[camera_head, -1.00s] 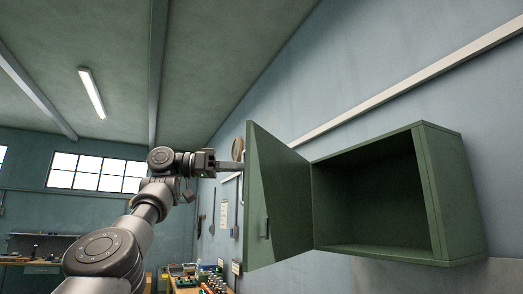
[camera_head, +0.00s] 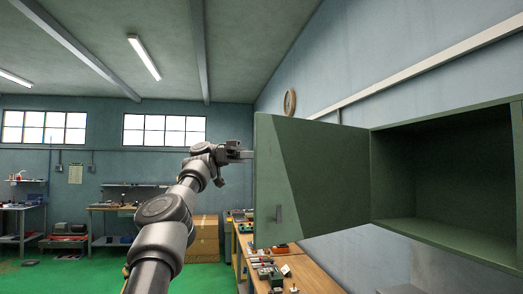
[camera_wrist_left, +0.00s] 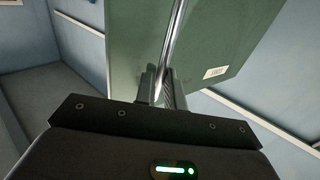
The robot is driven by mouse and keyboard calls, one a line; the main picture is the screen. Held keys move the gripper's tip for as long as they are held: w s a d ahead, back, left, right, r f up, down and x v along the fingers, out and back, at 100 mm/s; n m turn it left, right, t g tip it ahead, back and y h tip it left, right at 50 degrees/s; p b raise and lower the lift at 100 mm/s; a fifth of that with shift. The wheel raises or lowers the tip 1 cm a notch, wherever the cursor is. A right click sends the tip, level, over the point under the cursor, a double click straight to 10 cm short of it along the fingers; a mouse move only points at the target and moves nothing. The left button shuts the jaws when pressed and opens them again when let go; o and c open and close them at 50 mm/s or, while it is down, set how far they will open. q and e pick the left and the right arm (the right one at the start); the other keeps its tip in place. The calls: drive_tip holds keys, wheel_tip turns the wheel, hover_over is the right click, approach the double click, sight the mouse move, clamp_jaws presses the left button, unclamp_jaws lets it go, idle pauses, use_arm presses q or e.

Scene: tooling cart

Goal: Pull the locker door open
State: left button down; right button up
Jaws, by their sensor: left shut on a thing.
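The green wall locker (camera_head: 490,250) is at the right of the head view, its inside visible and bare as far as I see. In the left wrist view, my left gripper (camera_wrist_left: 160,90) is shut on the shiny bar handle (camera_wrist_left: 176,42) on the door's outer face (camera_wrist_left: 225,40). My right gripper is in neither view.
A long workbench (camera_head: 310,275) with several small items runs below the door along the wall. Cardboard boxes (camera_head: 203,240) and other benches (camera_head: 112,208) stand farther back.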

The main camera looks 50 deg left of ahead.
use_arm(q)
drive_tip(key=c, duration=1.9)
unclamp_jaws()
drive_tip(key=shift+w+f, duration=0.1)
drive_tip(key=shift+w, duration=0.05)
drive_tip(key=shift+c, duration=0.2)
drive_tip(key=o, duration=0.4)
drive_tip(key=shift+w+f, duration=0.2)
drive_tip(key=shift+w, duration=0.65)
drive_tip(key=shift+o, duration=0.2)
drive_tip(key=shift+s+r, duration=0.15)
drive_tip(key=shift+s, duration=0.25)
